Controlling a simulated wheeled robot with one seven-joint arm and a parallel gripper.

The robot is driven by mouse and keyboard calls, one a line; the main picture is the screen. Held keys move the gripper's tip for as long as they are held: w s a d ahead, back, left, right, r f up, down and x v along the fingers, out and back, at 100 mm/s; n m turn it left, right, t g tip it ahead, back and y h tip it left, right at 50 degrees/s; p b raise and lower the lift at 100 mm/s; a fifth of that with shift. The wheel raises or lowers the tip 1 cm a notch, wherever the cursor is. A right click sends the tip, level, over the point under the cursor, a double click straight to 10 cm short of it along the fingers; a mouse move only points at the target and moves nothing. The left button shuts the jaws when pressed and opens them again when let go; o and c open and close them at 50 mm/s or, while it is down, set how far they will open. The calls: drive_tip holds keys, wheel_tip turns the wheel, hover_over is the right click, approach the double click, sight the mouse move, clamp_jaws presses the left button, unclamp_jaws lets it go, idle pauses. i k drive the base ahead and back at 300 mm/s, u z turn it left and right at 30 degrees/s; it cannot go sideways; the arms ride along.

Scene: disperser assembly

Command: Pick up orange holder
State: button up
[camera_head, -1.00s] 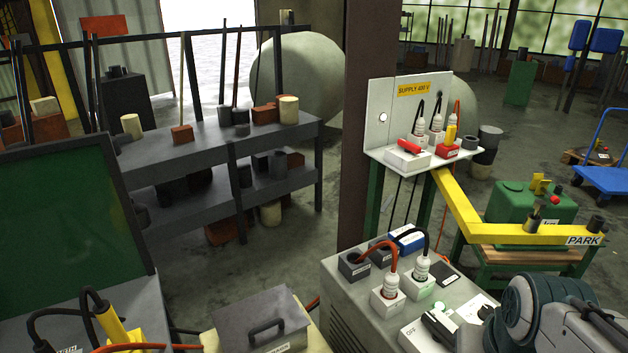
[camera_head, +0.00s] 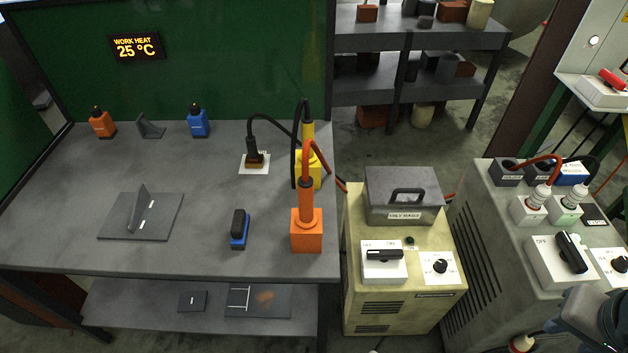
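An orange holder (camera_head: 305,202) stands upright in an orange block (camera_head: 306,234) at the front right of the grey workbench (camera_head: 75,235). An orange cable loops from its top. Behind it, a similar yellow holder (camera_head: 308,134) with a black cable stands in a yellow block (camera_head: 302,172), partly hidden by the orange one. Only part of my arm shows at the bottom right corner, well away from the orange holder. My gripper's fingers are not visible.
A blue-based brush-like tool (camera_head: 239,229) lies left of the orange block. A plate with an upright fin (camera_head: 140,210), an orange bottle (camera_head: 102,123) and a blue bottle (camera_head: 198,122) are also on the bench. A beige machine (camera_head: 405,290) stands right of the bench.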

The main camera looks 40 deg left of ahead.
sight(306, 218)
drive_tip(key=u, duration=0.35)
drive_tip(key=i, duration=0.4)
drive_tip(key=u, duration=2)
